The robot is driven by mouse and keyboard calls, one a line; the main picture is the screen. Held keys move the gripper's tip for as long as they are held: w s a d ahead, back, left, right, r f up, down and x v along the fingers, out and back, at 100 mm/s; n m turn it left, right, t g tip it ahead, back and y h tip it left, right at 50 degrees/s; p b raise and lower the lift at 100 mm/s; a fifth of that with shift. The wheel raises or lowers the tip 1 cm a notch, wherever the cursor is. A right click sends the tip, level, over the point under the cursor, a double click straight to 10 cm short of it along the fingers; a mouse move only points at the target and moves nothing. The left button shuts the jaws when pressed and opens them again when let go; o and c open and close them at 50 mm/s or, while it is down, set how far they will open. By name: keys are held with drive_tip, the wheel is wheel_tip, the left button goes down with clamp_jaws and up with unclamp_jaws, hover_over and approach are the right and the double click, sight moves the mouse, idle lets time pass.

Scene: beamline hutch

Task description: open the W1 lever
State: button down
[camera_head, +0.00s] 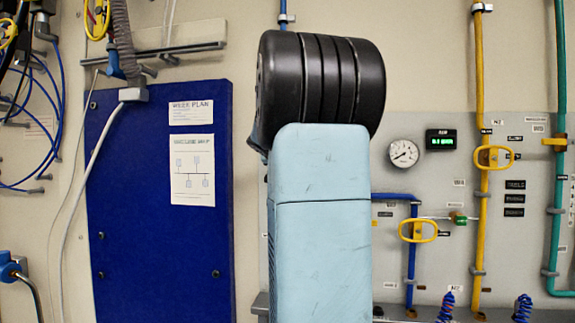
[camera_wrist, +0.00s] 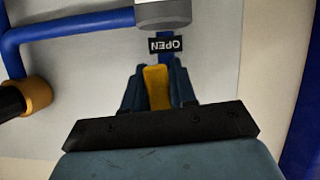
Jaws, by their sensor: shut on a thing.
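In the wrist view my gripper (camera_wrist: 157,72) is shut on a yellow lever (camera_wrist: 157,90), its two dark blue fingers on either side of the handle. A grey cylindrical fitting (camera_wrist: 163,13) on a blue pipe is just beyond the fingertips. An OPEN label (camera_wrist: 166,45), upside down in this view, sits between the fitting and the fingers. No W1 label is readable. In the head view my own arm hides the gripper and the held lever.
The head view shows a yellow handle (camera_head: 418,232) on a blue pipe and another yellow handle (camera_head: 493,157) on a yellow pipe, right of my arm. A gauge (camera_head: 403,153) and green-lit display (camera_head: 441,140) are above. A blue board (camera_head: 160,260) is left. The wrist view also shows an orange-yellow collar (camera_wrist: 36,95).

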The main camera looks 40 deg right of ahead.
drive_tip(key=shift+w+a+f+m, duration=0.2)
drive_tip(key=shift+w+f+m, duration=0.1)
drive_tip(key=shift+m, duration=0.1)
drive_tip(key=shift+a+y, duration=0.1)
drive_tip(key=shift+y, duration=0.2)
drive_tip(key=c, duration=1.1)
unclamp_jaws()
drive_tip(key=shift+w, duration=0.1)
drive_tip(key=shift+c, duration=0.2)
drive_tip(key=shift+o, duration=0.7)
drive_tip(key=shift+r, duration=0.15)
drive_tip(key=v, duration=1.3)
drive_tip(key=shift+s+a, duration=0.2)
drive_tip(key=shift+s, duration=0.25)
